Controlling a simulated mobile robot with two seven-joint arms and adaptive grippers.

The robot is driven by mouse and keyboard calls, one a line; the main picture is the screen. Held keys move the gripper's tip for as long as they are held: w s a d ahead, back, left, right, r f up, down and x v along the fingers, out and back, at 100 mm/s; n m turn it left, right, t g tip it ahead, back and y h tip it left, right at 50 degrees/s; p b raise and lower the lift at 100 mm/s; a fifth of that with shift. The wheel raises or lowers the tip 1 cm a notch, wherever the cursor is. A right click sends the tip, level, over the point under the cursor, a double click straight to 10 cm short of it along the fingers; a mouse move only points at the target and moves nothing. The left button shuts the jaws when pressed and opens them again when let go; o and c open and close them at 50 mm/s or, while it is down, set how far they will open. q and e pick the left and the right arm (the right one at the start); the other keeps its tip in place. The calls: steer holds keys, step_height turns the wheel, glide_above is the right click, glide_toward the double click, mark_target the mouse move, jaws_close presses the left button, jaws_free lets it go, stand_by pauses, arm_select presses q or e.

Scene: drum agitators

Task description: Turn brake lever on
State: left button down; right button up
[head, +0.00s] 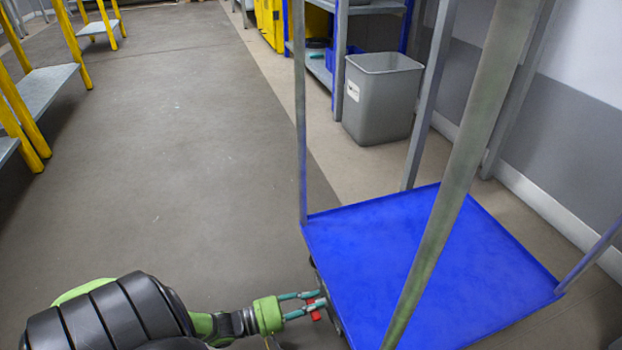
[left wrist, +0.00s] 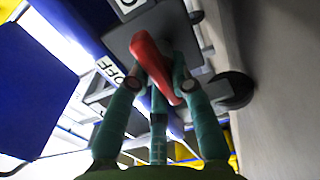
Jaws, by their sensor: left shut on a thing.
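The red brake lever (left wrist: 148,62) sits on a grey plate (left wrist: 128,42) under the blue cart (head: 380,240). In the left wrist view it stands between the teal fingers of my left gripper (left wrist: 160,85), which is shut on it. Labels show beside it, one reading "OFF" (left wrist: 110,70) and another partly cut off at the top edge. In the head view my left gripper (head: 318,302) is at the cart's near left edge, with a bit of the red lever (head: 316,316) showing below the fingers. My right gripper is not in view.
A black caster wheel (left wrist: 232,90) is right of the lever in the left wrist view. Grey upright posts (head: 465,150) rise from the cart. The floor left of the cart is clear.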

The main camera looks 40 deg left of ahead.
arm_select(q)
steer(key=shift+d, duration=0.1)
steer(key=c, duration=1.1)
jaws_free()
steer(key=shift+s, duration=0.1)
steer(key=v, duration=1.2)
